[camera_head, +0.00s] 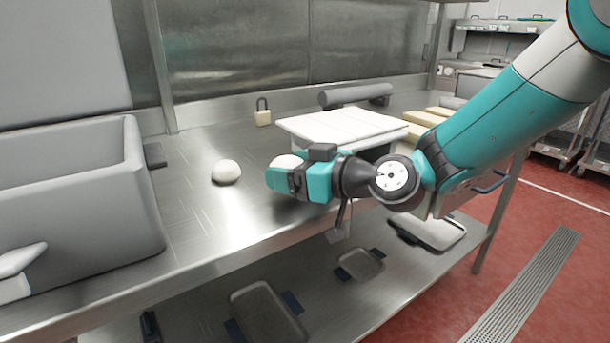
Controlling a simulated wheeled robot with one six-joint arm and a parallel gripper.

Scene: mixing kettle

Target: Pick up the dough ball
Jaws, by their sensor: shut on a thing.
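My gripper (284,179) reaches in from the right over the front part of the steel table, with its teal fingers pointing left. A white dough ball (286,161) shows just above the near finger, and my gripper is shut on it. Most of this ball is hidden behind the finger, and I cannot tell whether it touches the table. A second white dough ball (226,171) lies on the steel table (205,222) to the left of my gripper, apart from it.
A large grey bin (85,200) stands at the left. A white board (335,128) lies behind my gripper, with a grey roller (355,94) and a padlock (263,113) farther back. Trays (268,312) lie on the lower shelf. The table left of the gripper is mostly free.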

